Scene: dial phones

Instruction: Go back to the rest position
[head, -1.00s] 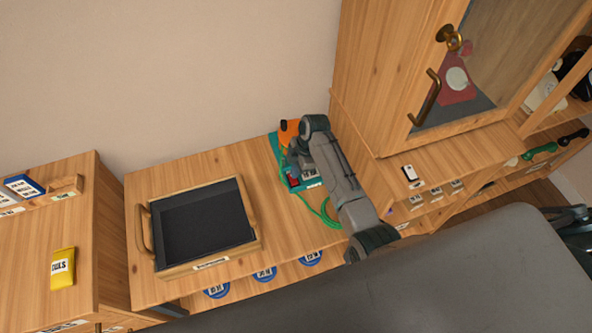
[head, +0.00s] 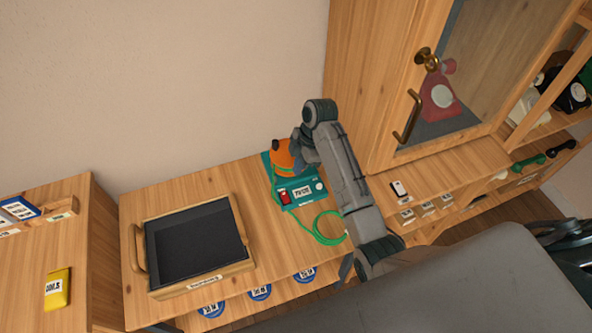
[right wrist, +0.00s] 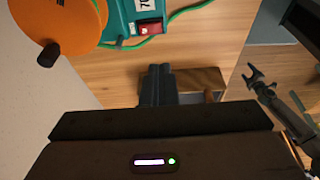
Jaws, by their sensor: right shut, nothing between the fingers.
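My right gripper shows in the right wrist view (right wrist: 157,82) with its fingers together and nothing between them. In the head view my right arm reaches over the table's right side, and its wrist (head: 303,148) is beside the orange part (head: 281,156) of a teal device (head: 297,190). The fingertips are hard to make out there. The right wrist view shows the orange disc (right wrist: 62,22) with a dark knob, apart from the fingers. A small grey claw-like end (right wrist: 262,80) at the right looks like my left gripper; its jaw state is unclear.
A framed black tray (head: 198,245) lies left of the device. A green cord (head: 322,232) loops beside my right arm. A glass-door cabinet (head: 370,90) with a red phone (head: 440,98) stands right. A yellow packet (head: 57,289) lies on the left cabinet.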

